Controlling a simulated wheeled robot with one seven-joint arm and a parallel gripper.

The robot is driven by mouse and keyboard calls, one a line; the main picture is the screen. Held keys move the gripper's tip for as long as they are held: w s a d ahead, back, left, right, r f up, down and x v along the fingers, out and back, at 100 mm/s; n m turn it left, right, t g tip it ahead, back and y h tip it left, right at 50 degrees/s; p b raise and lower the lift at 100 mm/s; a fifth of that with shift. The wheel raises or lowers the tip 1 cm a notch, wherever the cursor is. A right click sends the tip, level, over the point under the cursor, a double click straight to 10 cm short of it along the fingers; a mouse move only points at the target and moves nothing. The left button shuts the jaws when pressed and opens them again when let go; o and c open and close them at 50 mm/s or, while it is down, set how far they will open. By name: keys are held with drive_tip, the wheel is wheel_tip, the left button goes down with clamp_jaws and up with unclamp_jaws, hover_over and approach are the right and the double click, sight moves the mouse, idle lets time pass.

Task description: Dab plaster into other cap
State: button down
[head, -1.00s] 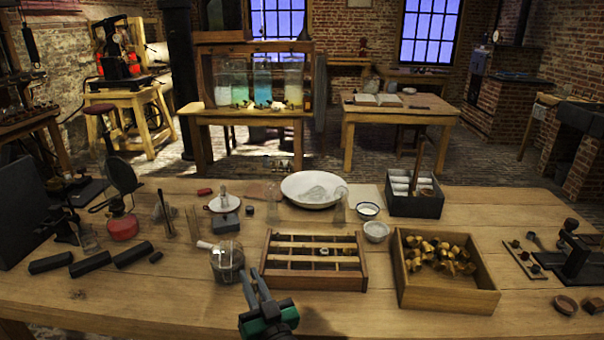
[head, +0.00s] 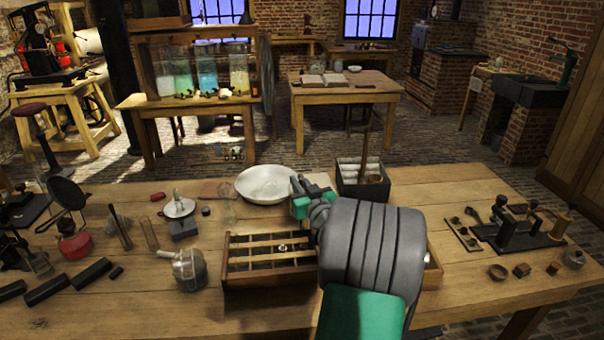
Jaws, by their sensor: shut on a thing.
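My gripper (head: 311,187) is over the far middle of the bench, just right of the white basin (head: 264,184). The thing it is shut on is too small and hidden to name. A wooden slatted rack (head: 238,273) stands nearer, with a small piece (head: 283,248) on it that may be a cap. My arm hides most of the open wooden crate (head: 432,268), and its brass pieces do not show. The two small bowls beside the basin are hidden too. I cannot tell where the plaster is.
A dark sectioned box (head: 362,185) holding a wooden-handled tool (head: 365,132) stands close right of my gripper. A dark metal press (head: 515,228) is at the right.

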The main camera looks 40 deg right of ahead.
drive_tip(key=shift+s+d+f+b, duration=0.1)
drive_tip(key=shift+d+f+b, duration=0.1)
drive_tip(key=shift+f+b, duration=0.8)
drive_tip(key=shift+d+f+b, duration=0.15)
drive_tip(key=shift+f+b, duration=0.2)
drive_tip(key=shift+f, duration=1.25)
drive_tip(key=shift+f+b, duration=0.15)
drive_tip(key=shift+b, duration=0.85)
drive_tip(key=shift+f+b, duration=1.5)
drive_tip(key=shift+b, duration=0.3)
idle(0.4)
wheel_tip(320, 180, up, 8)
drive_tip(key=p, duration=0.3)
drive_tip(key=shift+f+p, duration=0.15)
drive_tip(key=shift+p, duration=0.15)
idle(0.4)
drive_tip(key=shift+s, duration=0.15)
idle(0.3)
